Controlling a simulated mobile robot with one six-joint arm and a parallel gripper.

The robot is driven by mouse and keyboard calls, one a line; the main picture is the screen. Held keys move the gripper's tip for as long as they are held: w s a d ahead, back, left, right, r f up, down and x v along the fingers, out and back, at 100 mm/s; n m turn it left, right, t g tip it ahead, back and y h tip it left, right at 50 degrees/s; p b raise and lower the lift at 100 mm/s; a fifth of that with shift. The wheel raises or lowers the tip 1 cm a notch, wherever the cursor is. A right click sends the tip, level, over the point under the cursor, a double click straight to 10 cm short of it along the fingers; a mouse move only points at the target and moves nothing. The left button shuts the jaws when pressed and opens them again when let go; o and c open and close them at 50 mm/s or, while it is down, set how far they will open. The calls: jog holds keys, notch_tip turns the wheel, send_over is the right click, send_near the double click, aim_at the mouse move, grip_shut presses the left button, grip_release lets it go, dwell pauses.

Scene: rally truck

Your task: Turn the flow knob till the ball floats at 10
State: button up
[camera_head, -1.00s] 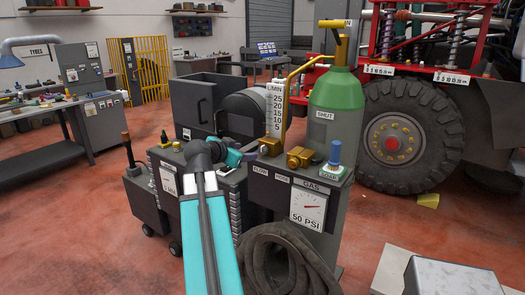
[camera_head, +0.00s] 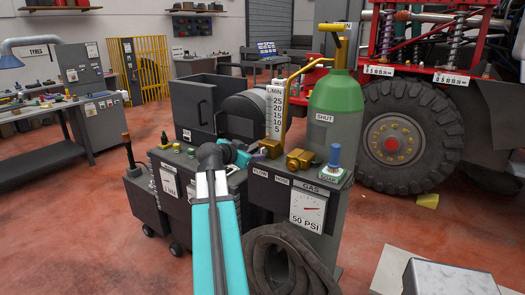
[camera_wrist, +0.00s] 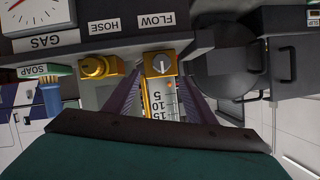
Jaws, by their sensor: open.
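The flow knob (camera_wrist: 161,64) is a grey dial on a gold block under the FLOW label, upside down in the wrist view. Its pointer lies roughly along the line of the scale tube. The flow scale (camera_wrist: 163,103) shows 5, 10 and 15; in the head view the scale (camera_head: 276,110) stands upright up to 25. A small red-orange ball (camera_wrist: 170,85) sits at the scale's low end, short of the 5. My gripper (camera_wrist: 161,78) is open, its two dark purple fingers on either side of the scale and pointing toward the knob. Contact cannot be told. In the head view my gripper (camera_head: 253,153) is beside the meter's gold base.
The HOSE fitting (camera_wrist: 97,67) is close beside the knob. A pressure dial (camera_head: 307,210) reads near 50 PSI. A coiled hose (camera_head: 285,255) hangs in front.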

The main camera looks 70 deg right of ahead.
aim_at(262, 152)
jog(key=p+x, duration=0.2)
jog(key=x, duration=0.7)
jog(key=shift+w, duration=0.1)
jog(key=c, duration=1)
jog(key=shift+d+r, duration=0.1)
jog(key=shift+d, duration=0.3)
jog(key=shift+c, duration=0.2)
jog(key=shift+a, duration=0.35)
